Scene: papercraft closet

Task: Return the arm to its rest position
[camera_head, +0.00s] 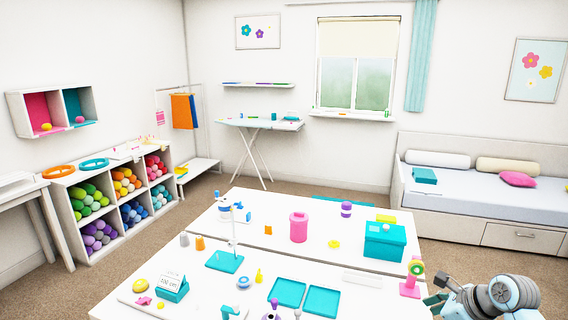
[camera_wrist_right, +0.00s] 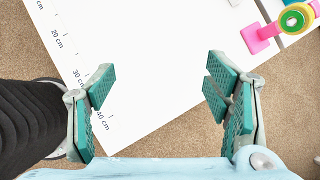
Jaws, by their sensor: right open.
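My right gripper (camera_head: 437,300) is at the lower right of the head view, by the right edge of the white table (camera_head: 345,248). In the right wrist view my right gripper (camera_wrist_right: 158,85) is open, its teal-padded fingers wide apart with nothing between them. Below it are a corner of the white table (camera_wrist_right: 150,50) and carpet. My left gripper does not show in either view.
A pink stand with a green and yellow roll (camera_head: 410,284) stands close to my right gripper; it also shows in the right wrist view (camera_wrist_right: 262,38). A teal box (camera_head: 384,242) and teal trays (camera_head: 288,292) are on the table. Carpet (camera_head: 460,255) lies clear toward the bed.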

